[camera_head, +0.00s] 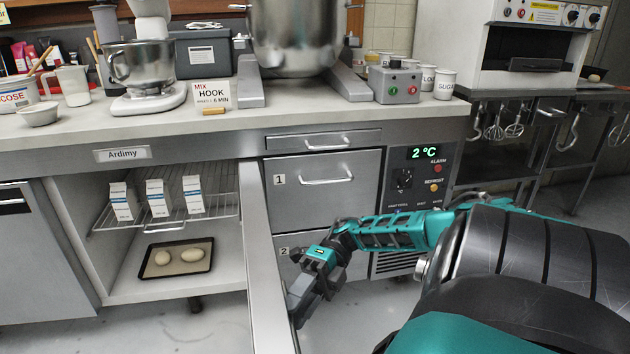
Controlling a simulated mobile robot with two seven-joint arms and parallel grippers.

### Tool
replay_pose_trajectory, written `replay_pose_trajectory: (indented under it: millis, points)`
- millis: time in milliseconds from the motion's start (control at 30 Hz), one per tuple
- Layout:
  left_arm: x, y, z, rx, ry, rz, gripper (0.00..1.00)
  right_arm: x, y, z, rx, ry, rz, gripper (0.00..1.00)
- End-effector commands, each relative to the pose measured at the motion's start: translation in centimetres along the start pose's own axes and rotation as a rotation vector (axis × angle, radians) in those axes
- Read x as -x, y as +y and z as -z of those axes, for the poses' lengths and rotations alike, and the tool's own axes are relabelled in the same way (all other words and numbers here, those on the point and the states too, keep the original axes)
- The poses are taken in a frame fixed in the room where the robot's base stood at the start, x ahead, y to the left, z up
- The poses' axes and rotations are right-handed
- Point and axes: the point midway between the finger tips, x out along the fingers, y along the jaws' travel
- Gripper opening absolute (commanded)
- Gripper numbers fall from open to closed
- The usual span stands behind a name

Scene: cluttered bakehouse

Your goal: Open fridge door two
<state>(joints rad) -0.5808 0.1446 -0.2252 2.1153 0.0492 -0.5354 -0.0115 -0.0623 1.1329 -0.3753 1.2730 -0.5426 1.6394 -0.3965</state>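A fridge door (262,265) stands swung open and is seen nearly edge-on. Its outer face is mostly turned out of sight, so I cannot read a number or see its handle. Behind it the fridge compartment (125,285) is open to view, with several cartons on a wire shelf (225,209) and a dark tray (145,272) of dough pieces below. My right gripper (298,303) is at the outer side of the open door, close to its edge. Whether its fingers touch the door or are shut is unclear. My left gripper is not in view.
Drawers marked 1 (325,185) and 2 (285,245) lie right of the door, partly behind my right arm. A control panel (418,180) reads 2 °C. Another closed door (30,265) is at far left. The worktop (240,128) carries a mixer (142,70) and bowls. Floor shows in front.

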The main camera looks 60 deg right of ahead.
Motion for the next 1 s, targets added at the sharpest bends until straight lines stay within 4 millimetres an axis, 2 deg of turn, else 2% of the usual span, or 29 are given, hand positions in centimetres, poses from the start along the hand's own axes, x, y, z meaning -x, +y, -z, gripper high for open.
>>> replay_pose_trajectory:
  millis: [200,400,633,1000]
  points:
    - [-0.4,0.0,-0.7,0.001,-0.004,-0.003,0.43,5.0,-0.2,-0.2,0.003,-0.006,0.001,0.39]
    - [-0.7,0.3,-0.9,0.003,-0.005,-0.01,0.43,8.3,-0.2,-0.2,0.003,-0.005,0.002,0.39]
    - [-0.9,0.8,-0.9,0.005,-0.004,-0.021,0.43,9.9,-0.1,-0.1,0.001,-0.001,0.0,0.39]
    - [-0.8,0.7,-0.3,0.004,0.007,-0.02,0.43,10.0,0.0,0.0,0.001,-0.001,0.0,0.39]
